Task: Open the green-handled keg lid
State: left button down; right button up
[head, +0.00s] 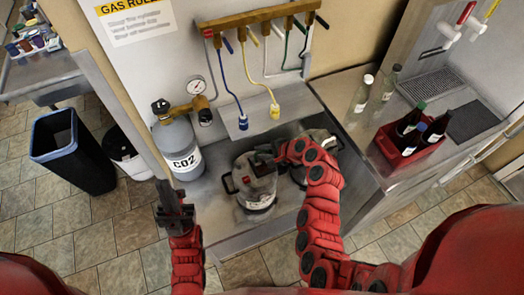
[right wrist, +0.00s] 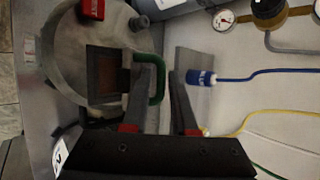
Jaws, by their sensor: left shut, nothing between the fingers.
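The keg (head: 258,193) is a metal vessel with dark side handles, standing on the grey counter in the head view. In the right wrist view its round top (right wrist: 75,35) carries a dark square patch, a red block (right wrist: 91,9) and a green handle (right wrist: 159,82). My right gripper (head: 262,156) is over this keg; in the right wrist view its fingers (right wrist: 157,108) are spread, with part of the green handle appearing between them. I cannot tell whether they touch it. My left gripper (head: 166,192) is shut and empty, left of the keg.
A second keg (head: 318,138) stands right behind, partly hidden by my right arm. A CO2 cylinder (head: 178,145) stands left behind. A red bottle crate (head: 408,150) is at right.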

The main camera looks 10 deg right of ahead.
jog(key=shift+s+d+r+b, duration=0.25)
jog(key=shift+d+r+b, duration=0.05)
jog(key=shift+d+b, duration=0.1)
jog(key=p+v, duration=0.1)
jog(key=v, duration=1.5)
jog(key=shift+r, duration=0.15)
